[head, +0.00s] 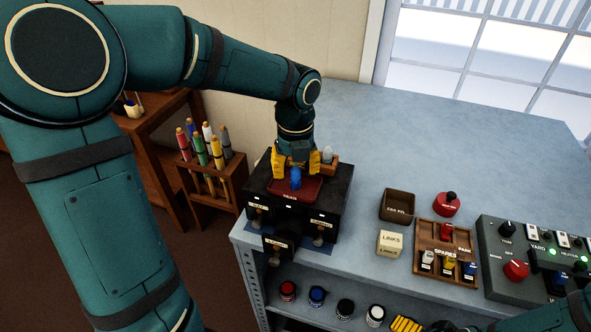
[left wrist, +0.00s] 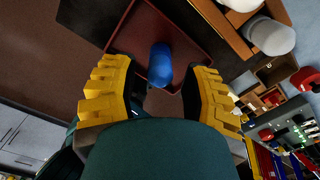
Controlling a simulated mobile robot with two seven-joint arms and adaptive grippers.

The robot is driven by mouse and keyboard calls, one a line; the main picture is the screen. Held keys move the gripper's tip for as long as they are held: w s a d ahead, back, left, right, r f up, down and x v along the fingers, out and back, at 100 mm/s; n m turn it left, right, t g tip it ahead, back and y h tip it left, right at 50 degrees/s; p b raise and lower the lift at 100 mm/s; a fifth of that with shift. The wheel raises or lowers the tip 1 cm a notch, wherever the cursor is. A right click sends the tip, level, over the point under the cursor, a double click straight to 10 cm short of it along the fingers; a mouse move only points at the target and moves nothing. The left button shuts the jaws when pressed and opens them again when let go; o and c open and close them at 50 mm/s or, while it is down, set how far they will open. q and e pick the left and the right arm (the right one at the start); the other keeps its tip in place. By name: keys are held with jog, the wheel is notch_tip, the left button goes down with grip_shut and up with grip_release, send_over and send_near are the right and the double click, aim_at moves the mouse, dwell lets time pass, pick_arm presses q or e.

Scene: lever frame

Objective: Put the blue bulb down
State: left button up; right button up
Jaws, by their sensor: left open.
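The blue bulb (head: 295,179) is at the red tray (head: 313,187) on top of a black box. My left gripper (head: 294,170) is directly above and around it, pointing down. In the left wrist view the blue bulb (left wrist: 160,66) shows against the red tray (left wrist: 190,32), between the open yellow fingers (left wrist: 158,92), with a gap on each side. Its lower end is hard to make out. At the bottom edge of the head view, a yellow ribbed finger (head: 407,325) seems to belong to my right gripper, mostly cut off.
A wooden holder (head: 329,168) with a pale bulb stands close behind the tray. The black box (head: 335,205) has labelled drawers, one pulled out. To the right are a small brown bin (head: 397,205), a links box (head: 390,243), a spares rack (head: 447,262) and a control panel (head: 505,270). The bench's back is clear.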

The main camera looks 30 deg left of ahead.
aim_at(295, 168)
pick_arm(q)
notch_tip(295, 168, up, 11)
jog(key=p, duration=0.1)
jog(key=shift+p, duration=0.35)
dwell(0.4)
